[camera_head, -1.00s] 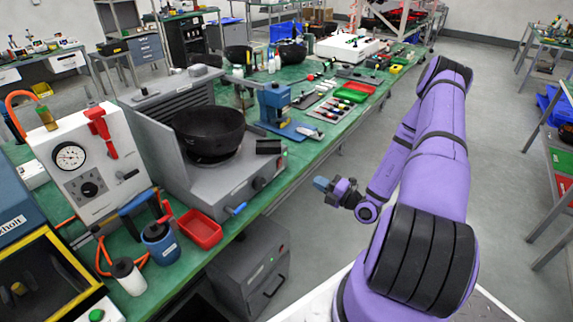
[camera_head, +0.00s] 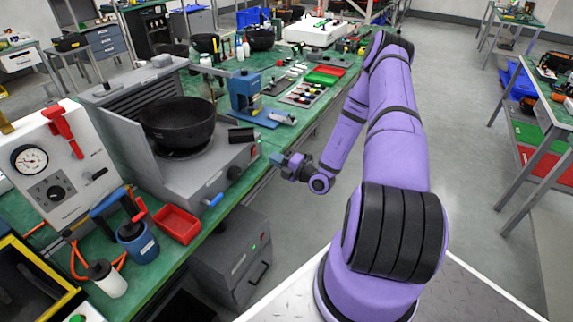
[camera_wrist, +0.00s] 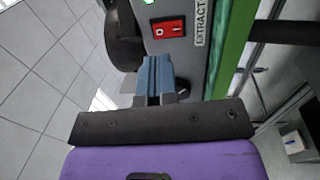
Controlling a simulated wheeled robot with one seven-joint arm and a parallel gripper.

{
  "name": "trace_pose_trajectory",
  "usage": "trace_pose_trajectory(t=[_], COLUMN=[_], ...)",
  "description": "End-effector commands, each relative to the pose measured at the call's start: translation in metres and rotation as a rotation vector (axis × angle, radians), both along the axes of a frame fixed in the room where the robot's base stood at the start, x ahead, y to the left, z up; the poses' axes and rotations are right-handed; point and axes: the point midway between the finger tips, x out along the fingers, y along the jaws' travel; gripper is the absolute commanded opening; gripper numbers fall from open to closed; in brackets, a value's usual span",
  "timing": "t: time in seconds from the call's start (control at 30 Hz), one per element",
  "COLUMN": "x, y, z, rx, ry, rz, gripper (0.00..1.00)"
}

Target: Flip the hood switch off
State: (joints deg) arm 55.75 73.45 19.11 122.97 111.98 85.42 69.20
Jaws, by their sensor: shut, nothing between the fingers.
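The hood is a grey metal box (camera_head: 110,108) with a slatted back and side walls on the green bench. In the wrist view its grey front panel (camera_wrist: 205,55) carries a red rocker switch (camera_wrist: 168,27) marked O and I, beside an "EXTRACT" label (camera_wrist: 201,26). My gripper (camera_head: 276,158) is beside the hood's front right corner. In the wrist view its blue fingertips (camera_wrist: 155,62) are shut together, empty, and appear just below the switch; I cannot tell whether they touch the panel. The switch is not clear in the head view.
A black bowl (camera_head: 178,122) sits in the hood. A dark round knob (camera_wrist: 124,40) is left of the switch. A blue press (camera_head: 246,92) stands behind the hood, and a red tray (camera_head: 178,224) lies in front. The aisle floor at right is clear.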

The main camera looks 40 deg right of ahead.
Motion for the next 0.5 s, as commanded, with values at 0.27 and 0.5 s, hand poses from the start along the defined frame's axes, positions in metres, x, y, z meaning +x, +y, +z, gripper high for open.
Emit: trace_pose_trajectory(t=[0.27, 0.5], x=[0.042, 0.057], y=[0.016, 0.02], z=[0.006, 0.008], rx=[-0.001, -0.001], ry=[0.0, 0.0], rz=[0.002, 0.0], gripper=[0.0, 0.0])
